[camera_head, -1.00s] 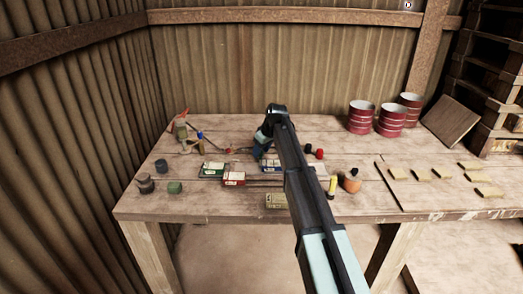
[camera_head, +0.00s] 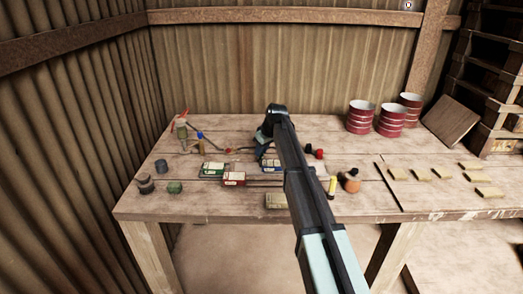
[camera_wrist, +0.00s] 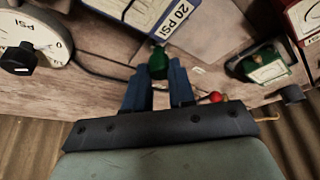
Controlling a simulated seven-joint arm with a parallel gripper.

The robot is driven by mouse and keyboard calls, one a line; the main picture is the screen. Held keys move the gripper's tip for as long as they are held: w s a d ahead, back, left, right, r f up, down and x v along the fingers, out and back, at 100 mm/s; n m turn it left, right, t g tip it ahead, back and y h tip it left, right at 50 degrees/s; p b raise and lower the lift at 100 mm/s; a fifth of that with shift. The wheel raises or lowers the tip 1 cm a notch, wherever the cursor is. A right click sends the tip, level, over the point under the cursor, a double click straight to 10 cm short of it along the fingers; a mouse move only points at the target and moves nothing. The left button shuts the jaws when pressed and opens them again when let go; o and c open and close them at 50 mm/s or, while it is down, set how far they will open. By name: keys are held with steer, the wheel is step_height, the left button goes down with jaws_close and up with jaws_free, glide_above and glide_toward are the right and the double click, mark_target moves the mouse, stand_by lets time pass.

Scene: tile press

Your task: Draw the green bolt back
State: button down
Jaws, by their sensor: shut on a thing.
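A rounded green piece, which looks like the green bolt's knob (camera_wrist: 158,58), shows in the wrist view between the blue fingertips of my gripper (camera_wrist: 157,70). My gripper is shut on it. The fingers hide part of the knob, and the rest of the bolt cannot be made out. In the head view my gripper (camera_head: 263,145) is low over the middle of the table, and my arm hides the bolt there.
A blue box (camera_wrist: 140,12) marked 20 PSI and a gauge (camera_wrist: 30,35) lie close to the fingers. A red ball (camera_wrist: 215,97) is beside them. On the table (camera_head: 330,214) are a green box (camera_head: 214,169), a red box (camera_head: 234,179) and red tins (camera_head: 392,121).

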steer(key=shift+w, duration=0.1)
steer(key=shift+w+r, duration=0.1)
steer(key=shift+w, duration=2.05)
steer(key=c, duration=0.9)
jaws_free()
steer(key=shift+c, duration=0.2)
steer(key=v, duration=1.3)
steer(key=shift+r, duration=0.35)
steer(key=shift+s+d, duration=0.15)
